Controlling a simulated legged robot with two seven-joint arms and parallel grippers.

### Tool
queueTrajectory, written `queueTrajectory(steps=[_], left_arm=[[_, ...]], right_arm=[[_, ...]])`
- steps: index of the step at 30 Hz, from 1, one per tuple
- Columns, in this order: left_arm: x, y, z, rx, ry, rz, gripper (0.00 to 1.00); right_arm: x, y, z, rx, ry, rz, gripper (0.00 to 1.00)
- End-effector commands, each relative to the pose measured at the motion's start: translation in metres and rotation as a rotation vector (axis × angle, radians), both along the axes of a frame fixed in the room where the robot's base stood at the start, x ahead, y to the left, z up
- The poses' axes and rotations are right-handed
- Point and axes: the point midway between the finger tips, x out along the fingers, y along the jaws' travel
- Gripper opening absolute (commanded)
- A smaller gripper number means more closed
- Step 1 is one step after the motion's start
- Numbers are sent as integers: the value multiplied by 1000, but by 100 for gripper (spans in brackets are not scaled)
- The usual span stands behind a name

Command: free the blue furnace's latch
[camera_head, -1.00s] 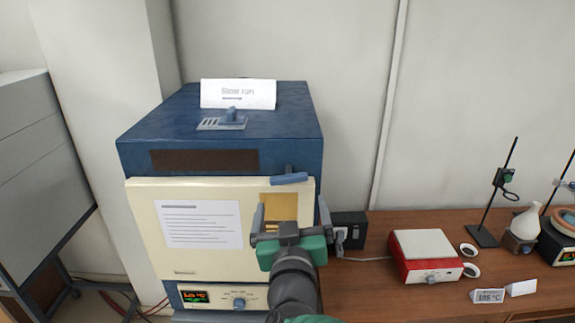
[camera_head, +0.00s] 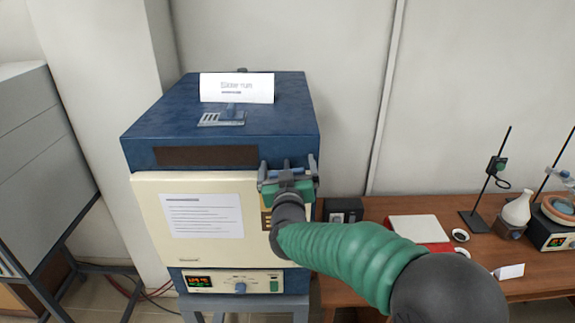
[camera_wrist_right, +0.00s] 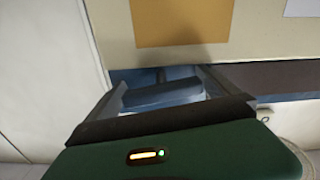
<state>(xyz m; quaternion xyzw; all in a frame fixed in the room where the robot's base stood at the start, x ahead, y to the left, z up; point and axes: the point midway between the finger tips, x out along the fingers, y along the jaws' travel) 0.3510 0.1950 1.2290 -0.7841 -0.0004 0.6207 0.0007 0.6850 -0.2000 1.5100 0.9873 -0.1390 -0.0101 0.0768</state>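The blue furnace (camera_head: 215,118) stands at the middle left with its cream door (camera_head: 155,220) shut. Its latch (camera_head: 288,171) is a blue handle at the door's upper right edge. My right gripper (camera_head: 288,162) is up at the latch, with one finger on each side of it. In the right wrist view the latch handle (camera_wrist_right: 165,93) lies between the two spread fingers (camera_wrist_right: 160,88). I cannot tell whether either finger touches it. My right gripper's palm and arm hide part of the door's right side. My left gripper is not in view.
A wooden bench (camera_head: 375,208) to the right bears a red-and-white device (camera_head: 418,230), a black box (camera_head: 343,210), a stand (camera_head: 487,185) and a flask (camera_head: 518,208). A paper sign (camera_head: 237,88) stands on the furnace top. A grey cabinet (camera_head: 40,150) is at left.

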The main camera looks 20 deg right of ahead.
Motion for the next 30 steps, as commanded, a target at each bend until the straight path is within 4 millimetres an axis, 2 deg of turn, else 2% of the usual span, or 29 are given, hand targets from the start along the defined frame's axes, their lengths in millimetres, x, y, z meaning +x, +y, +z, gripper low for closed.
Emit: queueTrajectory(steps=[1,13,18,21,30], left_arm=[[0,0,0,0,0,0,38],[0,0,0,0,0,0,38],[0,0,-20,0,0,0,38],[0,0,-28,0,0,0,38],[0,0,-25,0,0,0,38]], right_arm=[[0,0,0,0,1,0,92],[0,1,0,0,1,2,41],[0,0,-7,78,-23,1,41],[0,0,-4,147,-43,1,41],[0,0,-1,169,-46,1,41]])
